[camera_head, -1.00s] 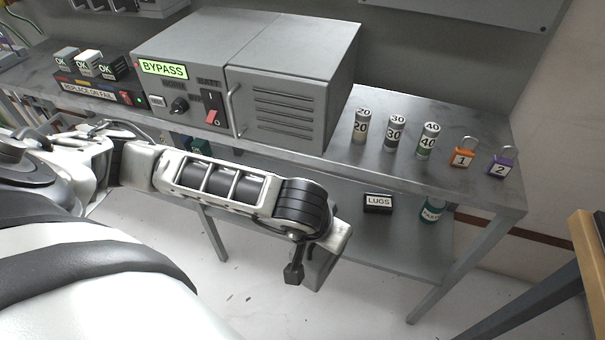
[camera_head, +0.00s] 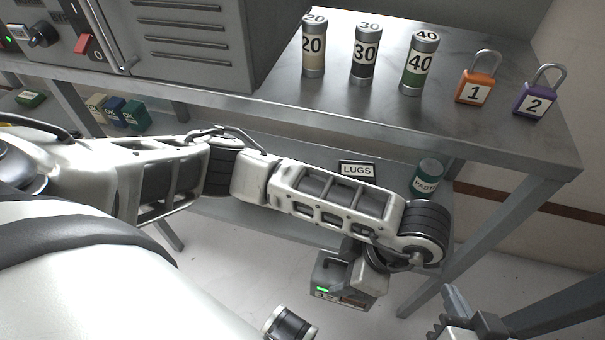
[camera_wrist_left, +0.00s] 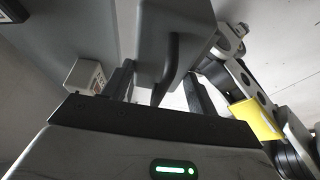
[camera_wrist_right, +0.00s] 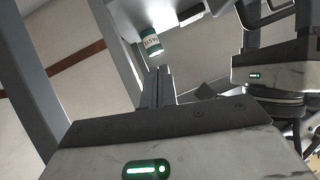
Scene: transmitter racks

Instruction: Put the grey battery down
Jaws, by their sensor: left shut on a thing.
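In the left wrist view the grey battery (camera_wrist_left: 178,28) is a grey block beyond the fingers, with a dark handle-like part running down between them. My left gripper (camera_head: 346,282) is shut on it, low in front of the bench, below the lower shelf's front edge. My right gripper (camera_head: 464,312) is at the bottom right, to the right of the left one, apart from the battery. In the right wrist view its fingers (camera_wrist_right: 155,85) are together and empty.
The bench top (camera_head: 300,105) holds several numbered cylinders, orange (camera_head: 476,92) and purple (camera_head: 536,98) padlocks and the grey cabinet (camera_head: 185,45). The lower shelf (camera_head: 265,215) carries a LUGS box (camera_head: 357,169) and a teal jar (camera_head: 427,178). Bench legs stand nearby.

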